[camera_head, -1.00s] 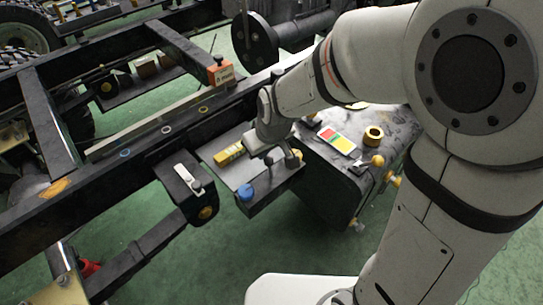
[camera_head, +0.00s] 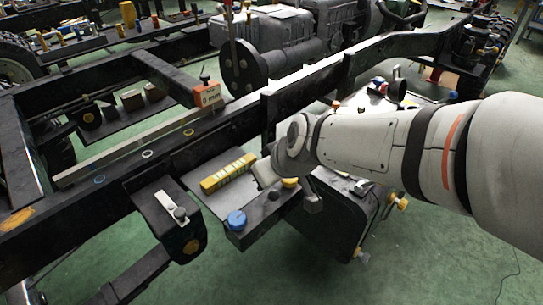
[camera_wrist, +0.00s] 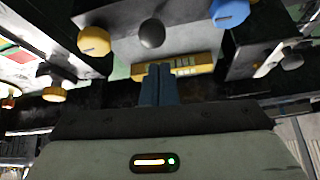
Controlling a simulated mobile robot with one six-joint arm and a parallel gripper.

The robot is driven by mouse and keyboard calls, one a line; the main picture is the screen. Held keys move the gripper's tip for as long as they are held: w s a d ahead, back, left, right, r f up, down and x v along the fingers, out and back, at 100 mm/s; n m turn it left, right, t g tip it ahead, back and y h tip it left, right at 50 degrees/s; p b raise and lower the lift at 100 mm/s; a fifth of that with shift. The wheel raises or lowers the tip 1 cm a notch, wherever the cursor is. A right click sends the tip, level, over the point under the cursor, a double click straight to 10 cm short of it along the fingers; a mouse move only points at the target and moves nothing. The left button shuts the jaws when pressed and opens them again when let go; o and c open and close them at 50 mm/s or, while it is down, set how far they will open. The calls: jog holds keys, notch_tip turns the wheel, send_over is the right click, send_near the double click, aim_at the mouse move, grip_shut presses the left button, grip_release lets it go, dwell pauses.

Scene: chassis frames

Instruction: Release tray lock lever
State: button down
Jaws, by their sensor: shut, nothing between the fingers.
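The tray (camera_head: 240,238) sticks out from the chassis rail. It bears a blue knob (camera_head: 236,220), a dark ball knob (camera_head: 272,195), a yellow knob (camera_head: 290,183) and a yellow block (camera_head: 228,174). A pale lever (camera_head: 172,207) lies on a black box left of the tray. I cannot tell which part is the tray lock lever. In the wrist view my gripper (camera_wrist: 156,70) is shut and empty, its blue fingers in front of the yellow block (camera_wrist: 180,66). The ball knob (camera_wrist: 152,33) is beyond the fingertips. Contact cannot be told. My arm hides part of the tray's right side.
A dark tank (camera_head: 340,215) stands close on the right. Green floor (camera_head: 210,280) is open in front.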

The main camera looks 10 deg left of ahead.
jog(key=shift+r, duration=0.5)
